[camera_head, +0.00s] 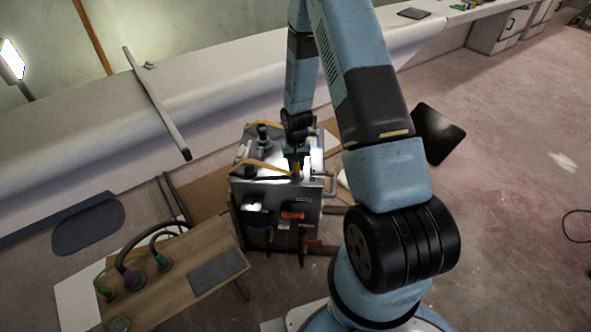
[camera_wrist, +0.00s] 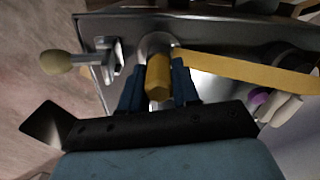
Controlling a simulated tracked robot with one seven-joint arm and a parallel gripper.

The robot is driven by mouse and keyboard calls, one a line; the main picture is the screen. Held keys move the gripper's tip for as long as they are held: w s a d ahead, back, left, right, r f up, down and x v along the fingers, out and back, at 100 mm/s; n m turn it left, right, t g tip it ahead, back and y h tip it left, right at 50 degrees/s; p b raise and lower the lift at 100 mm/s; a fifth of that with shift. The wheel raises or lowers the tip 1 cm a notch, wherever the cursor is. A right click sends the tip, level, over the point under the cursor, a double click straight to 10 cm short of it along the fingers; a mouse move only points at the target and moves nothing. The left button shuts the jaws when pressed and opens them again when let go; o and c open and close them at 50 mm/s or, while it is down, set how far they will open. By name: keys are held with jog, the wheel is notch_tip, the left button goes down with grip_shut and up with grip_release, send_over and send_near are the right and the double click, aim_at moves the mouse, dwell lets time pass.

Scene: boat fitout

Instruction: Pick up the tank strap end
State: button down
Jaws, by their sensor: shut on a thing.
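The tank strap end (camera_wrist: 158,80) is a short yellow piece. In the wrist view it sits between the two blue fingers of my gripper (camera_wrist: 158,92), which are shut on it. A yellow strap (camera_wrist: 245,70) runs from beside it to the right, over the grey metal top. In the body view my gripper (camera_head: 296,165) is at the top of the grey metal tank unit (camera_head: 233,205), near its right front. The yellow strap (camera_head: 262,163) shows left of the gripper. The strap end is too small to make out clearly there.
A lever with a pale knob (camera_wrist: 53,62) is left of my fingers, at the metal edge. A wooden bench (camera_head: 190,250) with hoses stands at the lower left of the unit. A dark panel (camera_head: 438,135) lies to the right. The floor farther right is mostly clear.

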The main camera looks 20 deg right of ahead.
jog(key=shift+r, duration=0.55)
notch_tip(320, 180, up, 2)
jog(key=shift+r, duration=0.2)
jog(key=s+r, duration=0.9)
jog(key=s, duration=0.5)
jog(key=shift+a+r, duration=0.25)
jog(key=shift+a, duration=0.15)
